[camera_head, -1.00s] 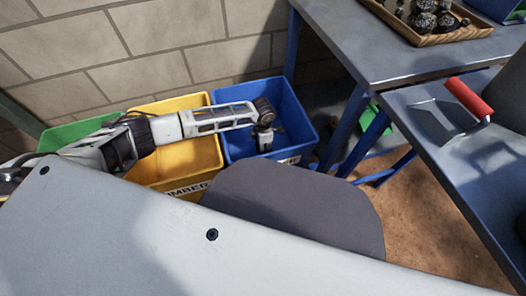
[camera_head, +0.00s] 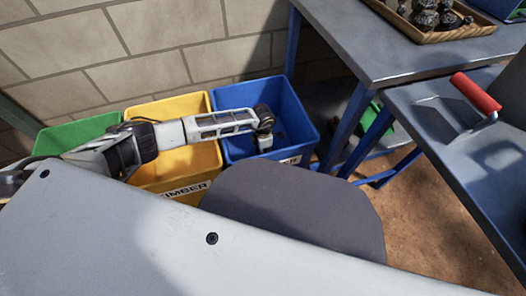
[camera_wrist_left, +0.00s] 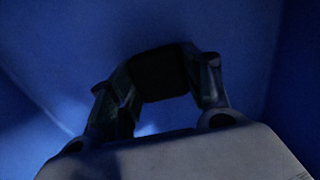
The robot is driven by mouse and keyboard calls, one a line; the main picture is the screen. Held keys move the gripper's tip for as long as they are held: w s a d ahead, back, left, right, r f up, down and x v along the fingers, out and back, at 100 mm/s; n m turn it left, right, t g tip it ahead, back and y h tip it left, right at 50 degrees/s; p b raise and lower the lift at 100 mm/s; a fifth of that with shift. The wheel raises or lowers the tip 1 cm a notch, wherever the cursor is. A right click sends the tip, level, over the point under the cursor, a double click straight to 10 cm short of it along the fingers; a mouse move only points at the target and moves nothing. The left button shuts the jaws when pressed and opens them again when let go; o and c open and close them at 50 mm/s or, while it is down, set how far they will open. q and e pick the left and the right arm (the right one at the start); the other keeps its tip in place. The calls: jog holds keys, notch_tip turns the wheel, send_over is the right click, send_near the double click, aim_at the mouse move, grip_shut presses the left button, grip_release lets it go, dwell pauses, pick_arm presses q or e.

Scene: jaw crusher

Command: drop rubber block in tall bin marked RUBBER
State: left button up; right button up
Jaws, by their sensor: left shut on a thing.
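My left gripper (camera_head: 265,143) reaches down into the blue bin (camera_head: 308,122), the rightmost of three bins by the wall. In the left wrist view it is shut on a dark, nearly black block (camera_wrist_left: 160,73), with blue bin walls (camera_wrist_left: 55,65) around it. The block is hidden in the head view. The blue bin's front label (camera_head: 290,160) is partly covered and I cannot read it. The yellow bin (camera_head: 190,165) beside it has a partly covered label ending in "IMBER". My right gripper is not in view.
A green bin (camera_head: 75,133) stands left of the yellow one. A brick wall (camera_head: 150,50) is behind. At right are grey tables (camera_head: 345,45) with blue legs, a wooden tray (camera_head: 465,32) of dark rocks and a red-handled tool (camera_head: 475,93).

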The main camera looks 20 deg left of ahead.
pick_arm(q)
jog(key=shift+f, duration=0.15)
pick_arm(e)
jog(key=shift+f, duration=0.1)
pick_arm(q)
jog(key=o, duration=1.2)
jog(key=shift+c, duration=0.2)
notch_tip(320, 180, up, 12)
jog(key=p, duration=0.4)
jog(key=shift+r, duration=0.2)
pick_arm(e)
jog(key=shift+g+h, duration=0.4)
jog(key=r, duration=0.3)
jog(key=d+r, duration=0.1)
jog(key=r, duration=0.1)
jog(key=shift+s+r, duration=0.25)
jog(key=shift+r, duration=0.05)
pick_arm(q)
jog(key=shift+r+p, duration=0.1)
jog(key=shift+p, duration=0.3)
